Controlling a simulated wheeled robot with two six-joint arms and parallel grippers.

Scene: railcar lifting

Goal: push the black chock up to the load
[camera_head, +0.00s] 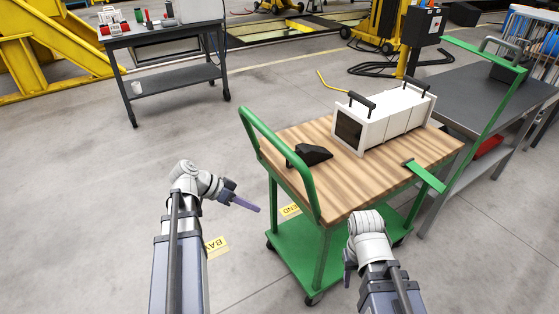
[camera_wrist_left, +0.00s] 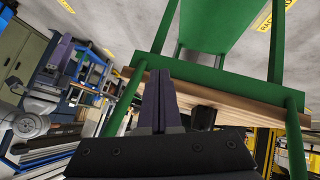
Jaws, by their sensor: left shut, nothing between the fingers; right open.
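The black chock (camera_head: 308,154) is a wedge lying on the wooden top of the green cart, near its left end. The load (camera_head: 384,118), a white box with a dark end face and two black handles, stands on the same top further right. There is bare wood between them. My left gripper (camera_head: 250,207) is shut and empty, left of the cart and apart from the chock. Its closed purple fingers show in the left wrist view (camera_wrist_left: 160,95), with a dark shape beside the board that may be the chock. My right gripper (camera_head: 348,276) is open in front of the cart, partly hidden by its wrist.
The cart's green handle (camera_head: 277,151) rises at its left end, between my left gripper and the chock. A green strip (camera_head: 425,176) lies at the wooden top's front right. A grey workbench (camera_head: 485,95) stands right, a dark table (camera_head: 170,80) behind left. Floor left is clear.

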